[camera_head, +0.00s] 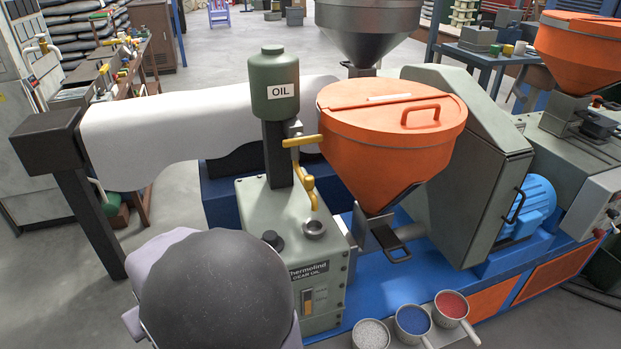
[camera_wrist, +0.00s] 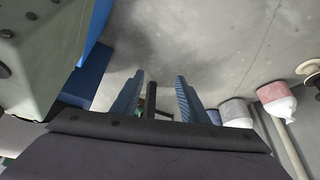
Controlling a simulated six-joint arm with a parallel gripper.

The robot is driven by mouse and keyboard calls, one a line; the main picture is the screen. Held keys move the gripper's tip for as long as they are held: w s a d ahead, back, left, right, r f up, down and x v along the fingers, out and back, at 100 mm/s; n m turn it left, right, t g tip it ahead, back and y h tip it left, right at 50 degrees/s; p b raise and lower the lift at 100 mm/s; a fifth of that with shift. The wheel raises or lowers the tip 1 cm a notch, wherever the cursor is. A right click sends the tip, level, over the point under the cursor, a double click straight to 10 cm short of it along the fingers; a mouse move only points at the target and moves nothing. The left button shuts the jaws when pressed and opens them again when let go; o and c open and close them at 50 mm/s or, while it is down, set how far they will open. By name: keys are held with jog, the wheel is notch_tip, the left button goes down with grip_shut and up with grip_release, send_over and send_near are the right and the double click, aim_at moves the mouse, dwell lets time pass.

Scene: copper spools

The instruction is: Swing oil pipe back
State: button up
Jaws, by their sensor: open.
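The brass oil pipe (camera_head: 308,188) hangs below the green oil tank (camera_head: 274,90) labelled OIL. Its lower end is just above the round filler neck (camera_head: 314,228) on the grey-green gear oil housing (camera_head: 330,288). A brass valve lever (camera_head: 302,141) sits above the pipe. In the wrist view my gripper (camera_wrist: 160,82) is open, its two blue ribbed fingers apart. A dark post shows between them, seemingly farther off, and nothing is held. The pipe does not show in the wrist view. In the head view my arm covers the lower left, and the fingers are hidden.
A black knob (camera_head: 273,240) stands left of the filler neck. An orange hopper (camera_head: 385,145) is close to the right of the pipe. Small pans with white, blue (camera_head: 413,322) and red pellets line the front.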

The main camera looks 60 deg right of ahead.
aim_at(309, 184)
jog(key=d+r+m+t+h+b, duration=0.2)
jog(key=d+r+m+h, duration=0.15)
jog(key=d, duration=0.95)
jog(key=d+r+m+t+h+b, duration=0.1)
jog(key=d+r+m+h, duration=0.3)
jog(key=d, duration=0.9)
jog(key=s+d+r+m+g+h+b, duration=0.1)
jog(key=s+d+r+h, duration=0.1)
jog(key=s+d+h, duration=0.1)
jog(key=s+d+r+m+g+h, duration=0.1)
jog(key=s+d+r+h, duration=0.1)
jog(key=s+d, duration=0.4)
jog(key=s+d+r+m+g+h+b, duration=0.1)
jog(key=s+d+r+h, duration=0.1)
jog(key=s+d+h, duration=0.2)
jog(key=shift+s+d+r+m+b, duration=0.25)
jog(key=shift+s+d+r+b, duration=0.1)
jog(key=shift+s+d, duration=0.15)
jog(key=shift+w+d+f+y, duration=0.1)
jog(key=shift+w+f+y, duration=0.1)
jog(key=shift+f, duration=0.4)
jog(key=shift+w+f+y, duration=0.15)
jog(key=shift+f, duration=0.5)
jog(key=p+x, duration=0.2)
jog(key=x, duration=0.5)
jog(key=shift+w, duration=0.2)
grip_shut()
